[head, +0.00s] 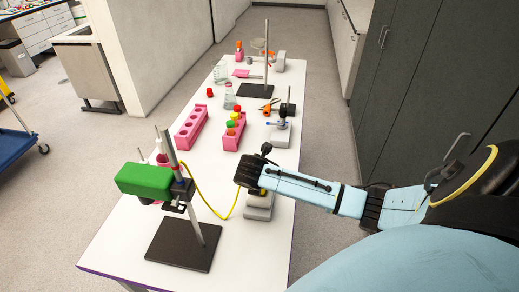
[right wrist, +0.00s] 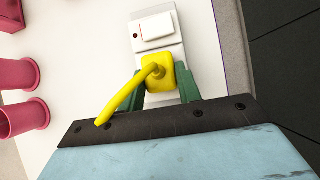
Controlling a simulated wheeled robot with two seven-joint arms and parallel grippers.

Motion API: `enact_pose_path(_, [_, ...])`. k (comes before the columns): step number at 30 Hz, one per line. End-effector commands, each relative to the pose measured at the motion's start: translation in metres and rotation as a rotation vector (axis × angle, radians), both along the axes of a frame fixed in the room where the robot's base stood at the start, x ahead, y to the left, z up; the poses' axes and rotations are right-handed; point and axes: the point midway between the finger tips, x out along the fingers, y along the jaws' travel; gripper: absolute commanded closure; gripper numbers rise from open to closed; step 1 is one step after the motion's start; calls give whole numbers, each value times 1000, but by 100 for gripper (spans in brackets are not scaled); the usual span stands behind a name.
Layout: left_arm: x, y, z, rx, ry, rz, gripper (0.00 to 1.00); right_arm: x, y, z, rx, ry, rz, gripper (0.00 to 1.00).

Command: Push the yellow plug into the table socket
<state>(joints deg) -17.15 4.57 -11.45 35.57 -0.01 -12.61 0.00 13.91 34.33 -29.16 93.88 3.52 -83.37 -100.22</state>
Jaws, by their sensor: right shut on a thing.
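The yellow plug (right wrist: 155,75) sits between the green fingertips of my right gripper (right wrist: 160,88) in the right wrist view, which is shut on it. Its yellow cable (right wrist: 120,97) bends away to the lower left. The table socket (right wrist: 178,52), a grey-white block with a raised white switch and a small red spot, lies under the plug. The plug covers part of its face, and I cannot tell whether it is in or above it. In the head view the right gripper (head: 252,172) is over the socket (head: 258,212) at the table's right edge. My left gripper is not in view.
A green device (head: 144,180) on a stand with a black base (head: 183,244) is left of the socket; the yellow cable (head: 222,217) runs from there. Pink racks (head: 190,127) and glassware stand farther back. White table (head: 240,260) is bare in front of the socket.

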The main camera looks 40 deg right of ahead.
Motion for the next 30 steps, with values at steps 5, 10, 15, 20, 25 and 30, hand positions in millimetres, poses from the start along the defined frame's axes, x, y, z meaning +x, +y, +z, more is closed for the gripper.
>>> enact_pose_path(5, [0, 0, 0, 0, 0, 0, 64, 0, 0, 0, 1, -1, 1, 100])
enact_pose_path(10, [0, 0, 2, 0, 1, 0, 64, 0, 0, 1, -1, -1, 1, 100])
enact_pose_path(15, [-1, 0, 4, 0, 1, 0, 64, 1, 1, 1, 0, -1, 2, 100])
enact_pose_path(20, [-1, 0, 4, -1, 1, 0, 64, 1, 1, -2, 0, -2, 1, 100])
enact_pose_path(25, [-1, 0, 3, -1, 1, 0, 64, 1, 1, -2, 0, -2, 1, 100])
enact_pose_path(30, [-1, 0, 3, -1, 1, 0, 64, 0, 1, -2, 1, -1, 1, 44])
